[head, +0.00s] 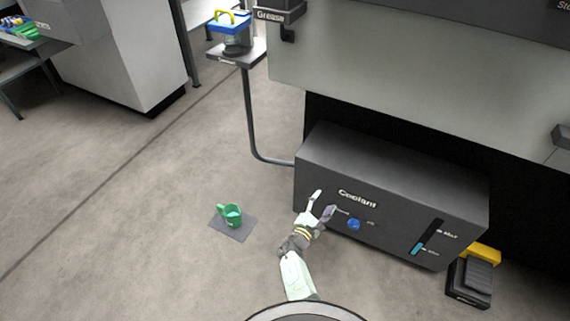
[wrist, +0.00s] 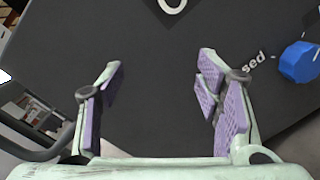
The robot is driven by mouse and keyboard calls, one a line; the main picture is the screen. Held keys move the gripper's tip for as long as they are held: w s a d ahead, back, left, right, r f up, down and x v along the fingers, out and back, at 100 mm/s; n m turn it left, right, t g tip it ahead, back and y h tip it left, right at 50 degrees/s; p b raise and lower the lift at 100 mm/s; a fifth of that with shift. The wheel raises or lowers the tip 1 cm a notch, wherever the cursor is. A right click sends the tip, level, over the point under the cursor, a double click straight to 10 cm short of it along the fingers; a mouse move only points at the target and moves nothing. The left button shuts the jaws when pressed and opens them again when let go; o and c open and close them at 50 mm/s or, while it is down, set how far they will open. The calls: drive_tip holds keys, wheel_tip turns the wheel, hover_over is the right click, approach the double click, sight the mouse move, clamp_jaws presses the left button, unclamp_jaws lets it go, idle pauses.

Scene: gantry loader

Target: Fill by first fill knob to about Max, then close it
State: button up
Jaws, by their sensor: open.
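The coolant tank (head: 400,190) is a dark box labelled "Coolant". Its blue fill knob (head: 354,224) sits on the front face between two small labels. The knob also shows at the right edge of the wrist view (wrist: 299,62), beside lettering ending in "sed". A level gauge (head: 426,238) at the right of the front has a Max mark near the top and a lower mark; its cyan fill is near the lower mark. My gripper (head: 322,204) is open and empty in front of the tank, left of the knob and apart from it.
A green jug (head: 230,214) stands on a dark mat (head: 233,230) on the floor at left. A black and yellow pedal (head: 472,278) is right of the tank. A pipe (head: 252,120) and the Grease stand (head: 236,54) are behind. The floor at left is mostly clear.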

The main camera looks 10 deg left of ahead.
drive_tip(key=w+a+r+m+y, duration=0.1)
drive_tip(key=w+a+r+m, duration=0.1)
drive_tip(key=a+r, duration=0.4)
drive_tip(key=w+a+r+m+y, duration=0.1)
drive_tip(key=w+a+r, duration=0.3)
drive_tip(key=a, duration=0.5)
drive_tip(key=shift+a+r+m+y+p, duration=0.2)
drive_tip(key=shift+r+m+y+p, duration=0.15)
drive_tip(key=shift+r+m, duration=0.7)
drive_tip(key=shift+r+n, duration=0.25)
